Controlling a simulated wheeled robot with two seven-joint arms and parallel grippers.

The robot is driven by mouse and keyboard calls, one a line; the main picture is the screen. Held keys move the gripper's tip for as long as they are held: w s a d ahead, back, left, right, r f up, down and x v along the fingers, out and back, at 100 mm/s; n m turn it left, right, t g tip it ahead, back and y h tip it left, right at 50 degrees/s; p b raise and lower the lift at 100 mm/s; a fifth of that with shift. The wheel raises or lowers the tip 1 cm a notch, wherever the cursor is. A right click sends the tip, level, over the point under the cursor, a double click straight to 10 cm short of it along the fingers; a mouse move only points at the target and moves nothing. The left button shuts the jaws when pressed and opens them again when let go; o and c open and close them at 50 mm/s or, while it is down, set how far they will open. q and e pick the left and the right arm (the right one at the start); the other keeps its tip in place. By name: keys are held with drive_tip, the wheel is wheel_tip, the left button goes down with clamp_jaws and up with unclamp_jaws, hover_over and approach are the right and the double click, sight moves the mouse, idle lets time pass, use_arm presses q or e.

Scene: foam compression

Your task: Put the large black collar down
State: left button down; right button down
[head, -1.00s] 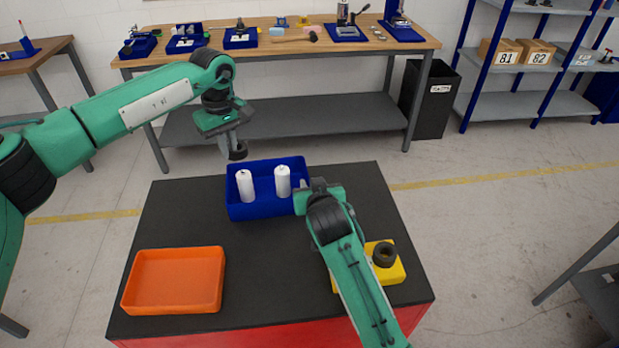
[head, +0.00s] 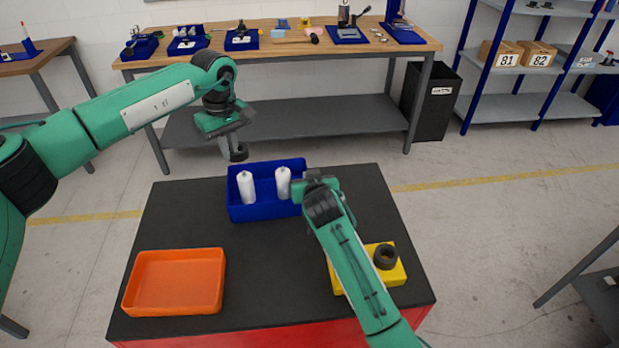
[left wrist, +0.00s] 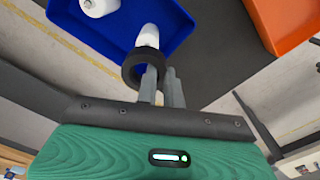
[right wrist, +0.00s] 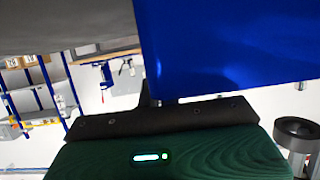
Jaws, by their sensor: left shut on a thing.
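My left gripper (head: 229,141) is shut on a large black collar (head: 239,153) and holds it in the air just behind the left part of the blue tray (head: 263,208). In the left wrist view, the two fingers (left wrist: 160,85) are at the wall of the black collar (left wrist: 133,68), and a white cylinder shows beyond it. Two white cylinders (head: 246,188) (head: 283,183) stand upright in the blue tray. My right gripper (head: 302,190) is at the tray's right end. The right wrist view shows one dark finger (right wrist: 146,88) beside the blue wall; the other is hidden.
An empty orange tray (head: 175,282) lies at the front left of the black tabletop (head: 260,290). A yellow block (head: 398,274) with another black ring (head: 386,256) on it sits at the right, partly behind my right arm. The tabletop's middle is clear.

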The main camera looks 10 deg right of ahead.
use_arm(q)
wheel_tip(320, 180, up, 5)
drive_tip(key=s+m, duration=0.2)
drive_tip(key=m, duration=0.3)
wheel_tip(320, 180, down, 9)
drive_tip(key=m, duration=0.1)
drive_tip(key=shift+s+f+t, duration=0.15)
drive_tip(key=shift+t, duration=0.25)
drive_tip(key=shift+a+f, duration=0.1)
drive_tip(key=shift+f, duration=0.5)
drive_tip(key=c, duration=1.5)
unclamp_jaws()
